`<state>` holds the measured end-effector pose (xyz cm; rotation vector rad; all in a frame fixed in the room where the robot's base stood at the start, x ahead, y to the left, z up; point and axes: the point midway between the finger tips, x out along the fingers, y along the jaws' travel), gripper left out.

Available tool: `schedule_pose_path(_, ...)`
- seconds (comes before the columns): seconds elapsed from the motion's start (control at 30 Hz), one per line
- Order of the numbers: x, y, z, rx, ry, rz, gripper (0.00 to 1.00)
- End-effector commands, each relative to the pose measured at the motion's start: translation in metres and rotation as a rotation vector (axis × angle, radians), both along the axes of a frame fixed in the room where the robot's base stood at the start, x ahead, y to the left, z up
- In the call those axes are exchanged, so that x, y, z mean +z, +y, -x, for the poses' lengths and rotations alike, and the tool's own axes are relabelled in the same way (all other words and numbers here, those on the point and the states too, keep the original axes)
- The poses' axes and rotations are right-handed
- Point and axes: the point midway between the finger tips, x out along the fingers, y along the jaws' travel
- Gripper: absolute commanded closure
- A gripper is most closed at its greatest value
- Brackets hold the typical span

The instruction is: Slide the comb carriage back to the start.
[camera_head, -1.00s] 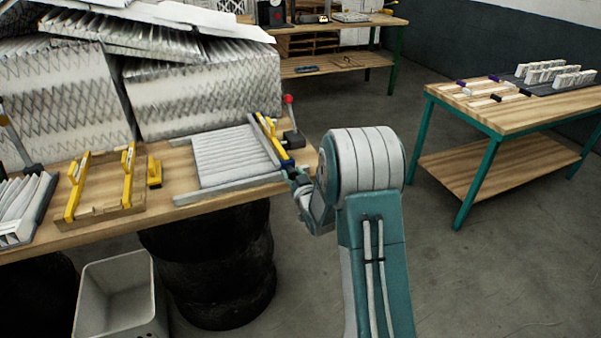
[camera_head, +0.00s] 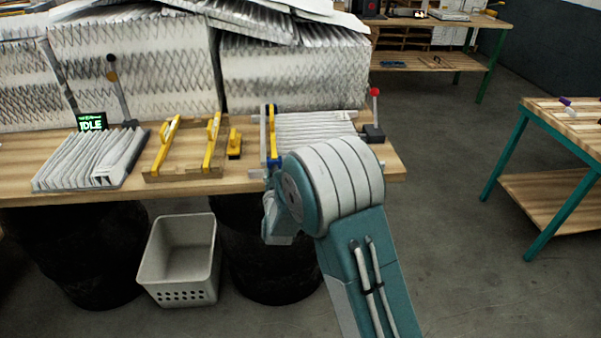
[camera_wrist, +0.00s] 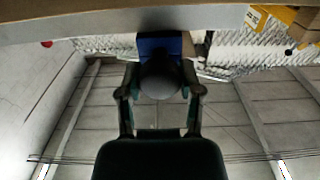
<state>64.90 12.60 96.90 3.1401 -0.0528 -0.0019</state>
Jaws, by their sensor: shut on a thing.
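The comb carriage (camera_head: 271,128), a narrow bar with yellow, blue and dark parts, stands across the left end of the grey-railed frame on the bench. White pleated media (camera_head: 315,126) lies in the frame to its right. In the wrist view, a blue block (camera_wrist: 158,46) with a dark round knob (camera_wrist: 160,84) sits between the fingers of my gripper (camera_wrist: 160,92), which is shut on the knob. In the head view my arm hides most of the gripper and the frame's front right part.
A wooden jig with yellow clamps (camera_head: 183,150) and a loose pleated filter (camera_head: 88,160) lie to the left. Stacked filters (camera_head: 290,75) stand behind. A grey bin (camera_head: 180,262) is on the floor. Open floor lies right, before another table (camera_head: 570,120).

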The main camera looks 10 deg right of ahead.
Motion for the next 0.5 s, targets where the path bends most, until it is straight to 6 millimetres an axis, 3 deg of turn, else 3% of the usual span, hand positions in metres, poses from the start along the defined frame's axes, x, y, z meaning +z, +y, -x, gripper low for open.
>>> schedule_pose_path(0.2, 0.000, 0.034, -0.002, 0.002, -0.001, 0.000, 1.00)
schedule_pose_path(0.5, 0.001, 0.048, -0.003, 0.001, -0.002, 0.000, 1.00)
